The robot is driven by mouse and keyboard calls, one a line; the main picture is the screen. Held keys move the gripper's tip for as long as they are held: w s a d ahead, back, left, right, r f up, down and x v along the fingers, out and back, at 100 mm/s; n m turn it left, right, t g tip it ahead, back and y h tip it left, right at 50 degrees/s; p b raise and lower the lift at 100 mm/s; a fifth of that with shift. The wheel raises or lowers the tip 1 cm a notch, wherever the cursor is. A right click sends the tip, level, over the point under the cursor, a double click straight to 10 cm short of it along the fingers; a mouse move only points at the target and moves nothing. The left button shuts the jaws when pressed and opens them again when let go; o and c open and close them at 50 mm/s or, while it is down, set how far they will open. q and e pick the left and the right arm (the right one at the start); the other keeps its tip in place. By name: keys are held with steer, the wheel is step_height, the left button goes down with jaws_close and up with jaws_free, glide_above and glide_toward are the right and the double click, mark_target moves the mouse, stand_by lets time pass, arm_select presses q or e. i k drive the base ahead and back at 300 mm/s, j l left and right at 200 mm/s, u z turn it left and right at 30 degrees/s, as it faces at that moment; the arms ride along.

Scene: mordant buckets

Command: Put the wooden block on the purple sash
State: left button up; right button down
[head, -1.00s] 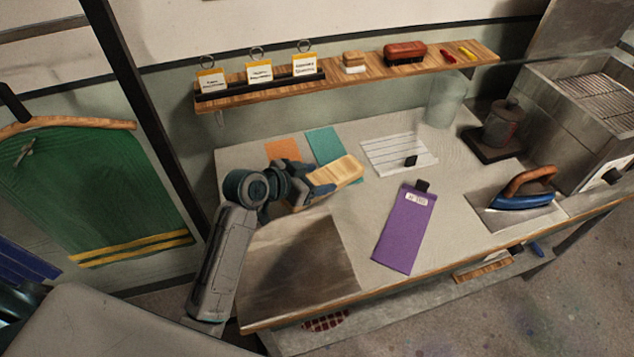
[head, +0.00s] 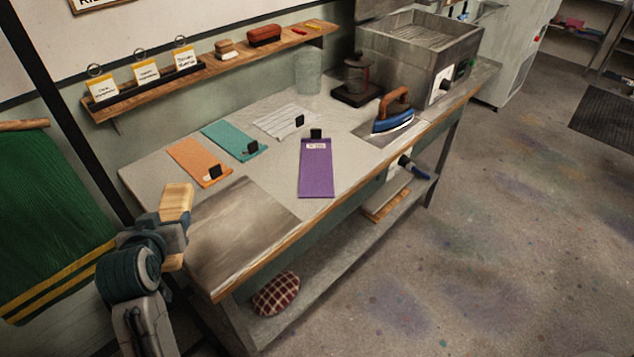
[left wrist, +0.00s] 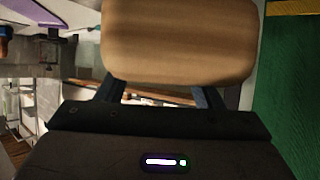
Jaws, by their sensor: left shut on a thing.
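My left gripper (head: 172,232) is shut on the pale wooden block (head: 177,200) and holds it upright near the table's left front corner. In the left wrist view the wooden block (left wrist: 180,42) fills the top middle, between the fingers. The purple sash (head: 316,170) lies flat on the table, right of the middle, with a white label and a black clip at its far end. The block is well to the left of the sash and apart from it. My right gripper is not in view.
An orange sash (head: 199,163) and a teal sash (head: 232,141) lie on the left of the table, a white striped cloth (head: 285,119) behind. A metal plate (head: 235,220) covers the front left. A blue iron (head: 394,118) stands right of the purple sash.

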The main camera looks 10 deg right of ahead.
mark_target(316, 165)
steer(key=k+u, duration=0.15)
steer(key=u, duration=0.9)
steer(key=l+u, duration=0.15)
steer(key=l, duration=3.7)
